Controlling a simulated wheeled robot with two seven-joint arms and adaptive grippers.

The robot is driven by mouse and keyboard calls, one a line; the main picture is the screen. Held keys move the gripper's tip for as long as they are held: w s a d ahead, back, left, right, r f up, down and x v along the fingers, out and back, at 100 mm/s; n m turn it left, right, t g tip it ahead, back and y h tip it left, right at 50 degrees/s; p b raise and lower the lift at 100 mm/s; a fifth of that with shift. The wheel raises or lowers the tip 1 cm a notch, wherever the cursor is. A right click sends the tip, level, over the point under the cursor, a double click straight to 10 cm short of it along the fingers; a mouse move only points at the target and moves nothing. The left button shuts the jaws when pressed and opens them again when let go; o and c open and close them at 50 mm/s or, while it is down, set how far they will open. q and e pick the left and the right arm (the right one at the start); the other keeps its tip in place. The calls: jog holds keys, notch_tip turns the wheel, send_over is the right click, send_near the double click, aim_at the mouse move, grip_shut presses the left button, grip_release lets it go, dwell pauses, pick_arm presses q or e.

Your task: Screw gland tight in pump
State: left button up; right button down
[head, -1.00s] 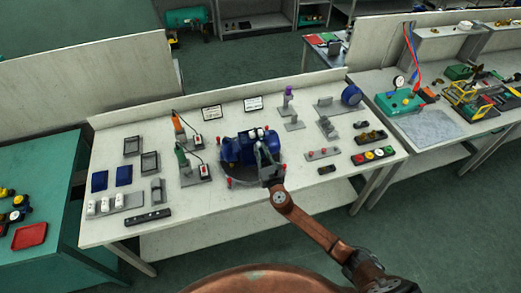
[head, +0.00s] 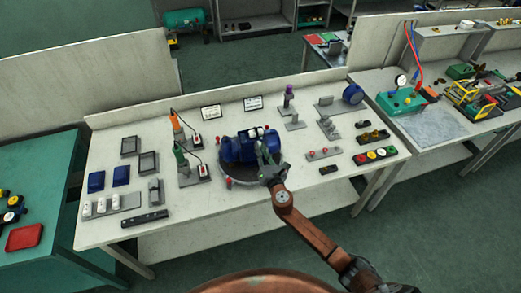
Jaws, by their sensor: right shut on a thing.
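The blue pump (head: 233,149) sits on a dark round plate (head: 238,182) in the middle of the light workbench. My right gripper (head: 265,156) is at the right side of the pump, with its arm coming in from the lower right. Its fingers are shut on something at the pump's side. I take this to be the gland, but the fingers and the small scale hide it, so its seating and thread cannot be told. My left gripper is not in view.
Green-handled (head: 181,157) and orange-handled (head: 177,124) tools stand in holders left of the pump. A rack with red knobs (head: 323,154) and a strip of coloured buttons (head: 376,154) lie to the right.

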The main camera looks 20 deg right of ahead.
jog(key=c, duration=2.2)
grip_release()
jog(key=shift+o, duration=0.4)
jog(key=o, duration=0.5)
jog(key=shift+o, duration=0.2)
jog(key=s+p, duration=0.1)
jog(key=s, duration=0.5)
jog(key=shift+s+d, duration=0.1)
jog(key=s, duration=1.1)
jog(key=shift+s+d, duration=0.2)
jog(key=shift+s, duration=0.2)
